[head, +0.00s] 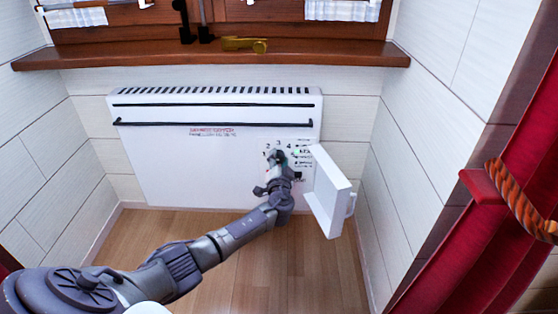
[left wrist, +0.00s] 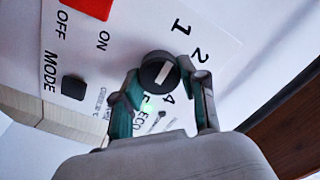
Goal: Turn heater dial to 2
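The white heater (head: 200,165) hangs on the wall below the window sill. Its dial is a round black knob (left wrist: 150,68) with a white line, numbers and ECO printed around it. The line slants towards the upper right, roughly between 1 and 2; I cannot tell which end is the pointer. The 3 is hidden behind a finger in the left wrist view. My left gripper (head: 275,160) is at the control panel. In the left wrist view its teal-padded fingers (left wrist: 158,85) sit on either side of the knob and appear to touch it. My right gripper is not in view.
A white flap (head: 328,190) stands open just right of the dial, close to my left gripper. A red switch (left wrist: 90,8) and a black MODE button (left wrist: 74,87) lie near the dial. The wooden sill (head: 210,57) juts out above. A red curtain (head: 480,210) hangs at right.

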